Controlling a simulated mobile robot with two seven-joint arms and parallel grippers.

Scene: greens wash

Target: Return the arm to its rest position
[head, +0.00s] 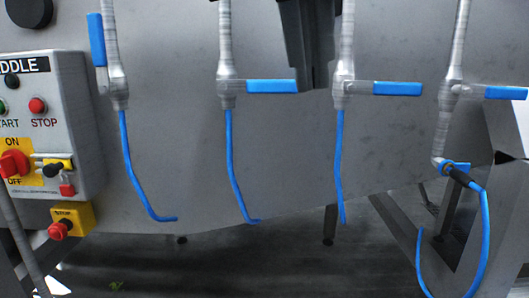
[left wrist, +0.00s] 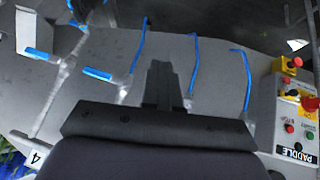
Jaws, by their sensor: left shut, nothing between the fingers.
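My left gripper (head: 312,80) hangs in from the top of the head view, dark grey, with its fingers together and nothing between them. It is in front of the grey machine panel (head: 180,160), between the second and third valve pipes from the left. Whether it touches anything there cannot be told. In the left wrist view the left gripper (left wrist: 160,75) points up the picture toward the panel, its fingers closed. My right gripper is in neither view.
Several valves have blue handles: the leftmost handle (head: 97,40) is upright, the others, like the third handle (head: 397,89), lie level. Blue tubes hang below. A control box (head: 60,120) with an emergency-stop button (head: 60,229) stands left. Green leaves (left wrist: 12,160) show in the left wrist view.

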